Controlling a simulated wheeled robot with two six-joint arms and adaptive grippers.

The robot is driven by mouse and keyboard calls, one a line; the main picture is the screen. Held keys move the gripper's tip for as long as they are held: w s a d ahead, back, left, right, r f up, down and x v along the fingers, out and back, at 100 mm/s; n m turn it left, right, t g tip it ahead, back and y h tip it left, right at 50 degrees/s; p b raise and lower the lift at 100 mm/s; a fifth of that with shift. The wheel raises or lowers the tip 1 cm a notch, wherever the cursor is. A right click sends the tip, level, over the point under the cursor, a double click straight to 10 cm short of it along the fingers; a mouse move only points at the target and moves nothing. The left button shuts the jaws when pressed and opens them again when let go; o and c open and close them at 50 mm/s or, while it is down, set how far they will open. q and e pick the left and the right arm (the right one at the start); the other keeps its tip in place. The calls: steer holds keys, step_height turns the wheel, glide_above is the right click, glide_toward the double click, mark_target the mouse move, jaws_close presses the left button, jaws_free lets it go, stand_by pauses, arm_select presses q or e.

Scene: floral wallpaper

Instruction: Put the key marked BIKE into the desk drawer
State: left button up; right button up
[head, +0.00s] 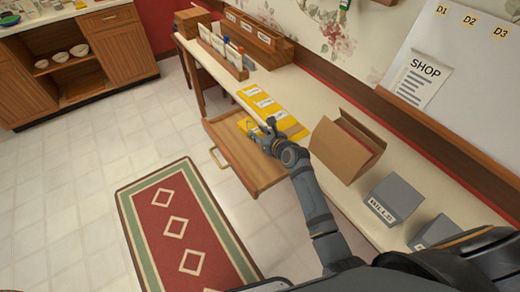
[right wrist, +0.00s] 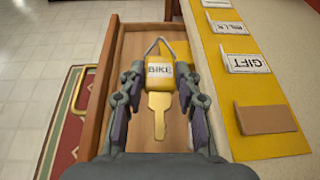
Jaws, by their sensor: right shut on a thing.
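The key marked BIKE (right wrist: 159,108) is brass with a yellow tag and a wire loop, seen in the right wrist view between my fingers. My right gripper (head: 266,132) is shut on it, holding it over the pulled-out desk drawer (head: 258,172). How high the key is above that floor is hard to tell. In the head view my gripper mostly hides the key. My left gripper is not in view.
A yellow mat (head: 244,92) with labels, one reading GIFT (right wrist: 246,63), lies on the desk beside the drawer. A red rug (head: 185,225) lies on the floor.

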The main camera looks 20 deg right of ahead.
steer(key=w+a+r+b, duration=0.1)
steer(key=w+a+r, duration=0.1)
steer(key=w+a, duration=0.2)
steer(key=shift+n+y, duration=0.3)
steer(key=s+d+f, duration=0.1)
steer(key=s, duration=0.1)
steer(key=s+d+f, duration=0.1)
steer(key=s, duration=0.1)
steer(key=s+d+f, duration=0.2)
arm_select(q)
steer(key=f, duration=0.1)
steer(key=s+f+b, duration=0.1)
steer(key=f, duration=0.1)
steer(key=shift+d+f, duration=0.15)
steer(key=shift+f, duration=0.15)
arm_select(e)
glide_above(272, 168)
steer(key=f, duration=0.5)
steer(key=shift+w+a+f, duration=0.2)
steer(key=shift+w+f, duration=0.1)
steer(key=shift+w, duration=0.1)
